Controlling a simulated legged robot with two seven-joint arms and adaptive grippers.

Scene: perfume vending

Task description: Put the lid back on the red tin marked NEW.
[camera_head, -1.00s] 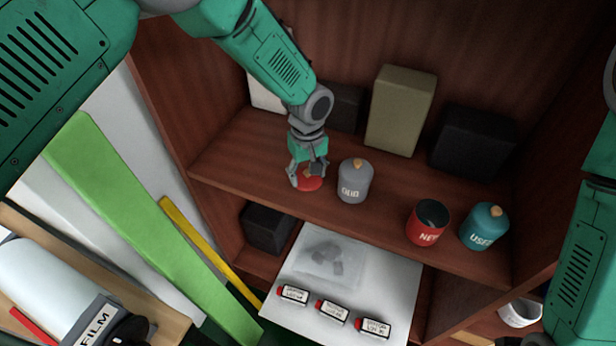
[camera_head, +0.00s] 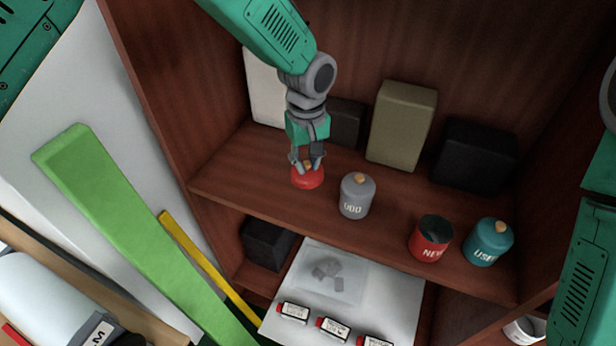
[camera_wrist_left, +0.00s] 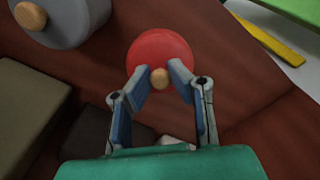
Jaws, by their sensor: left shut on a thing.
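The red tin (camera_head: 430,242) marked NEW stands open on the shelf, its dark inside showing. The red lid (camera_head: 307,179) with a wooden knob is at the left of the shelf. My left gripper (camera_head: 308,164) is above the lid, shut on its knob. In the left wrist view the red lid (camera_wrist_left: 158,52) and its knob (camera_wrist_left: 160,78) show between the two fingertips (camera_wrist_left: 160,80). I cannot tell whether the lid still touches the shelf. My right gripper is not in view; only part of my right arm shows at the right edge.
A grey tin (camera_head: 357,196) stands between the lid and the red tin. A teal tin (camera_head: 487,243) stands right of the red tin. Boxes, including an olive one (camera_head: 401,125) and a black one (camera_head: 473,153), line the back. A white board (camera_head: 394,300) with small bottles lies below.

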